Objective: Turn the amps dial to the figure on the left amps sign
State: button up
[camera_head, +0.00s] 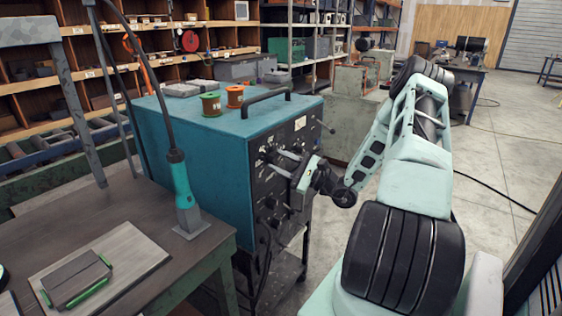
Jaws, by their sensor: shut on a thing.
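A teal welding machine (195,150) stands in the middle of the view, with a dark front panel (262,190) facing right. My gripper (277,160) reaches in from the right, with its pale fingers against the upper part of this panel. It is shut on a dial there, which the fingers largely hide. I cannot read the dial's scale or pointer, or tell whether it is the amps dial. I cannot make out any amps sign.
Green and orange spools (235,97) and a black handle (265,95) are on top of the machine. A workbench (130,200) with a plate and an upright torch (183,190) stands at the left front. Cables hang below the panel. Open floor lies to the right.

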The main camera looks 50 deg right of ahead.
jog(key=m+t+h+p, duration=0.1)
jog(key=m, duration=0.2)
jog(key=m+h+p, duration=0.2)
jog(key=m, duration=0.2)
jog(key=shift+a+r+t, duration=0.1)
jog(key=shift+t, duration=0.3)
jog(key=m+h+p, duration=0.1)
jog(key=m, duration=0.1)
jog(key=m+h+p, duration=0.1)
jog(key=m+p, duration=0.1)
jog(key=m, duration=0.1)
jog(key=shift+h, duration=0.4)
jog(key=shift+m+h+p, duration=0.8)
jog(key=shift+m, duration=1)
jog(key=shift+f, duration=0.2)
jog(key=o, duration=1)
jog(key=b+v, duration=0.5)
jog(key=v, duration=1.2)
jog(key=shift+s+a+f, duration=0.15)
jog(key=shift+a+f, duration=0.05)
jog(key=shift+f, duration=0.05)
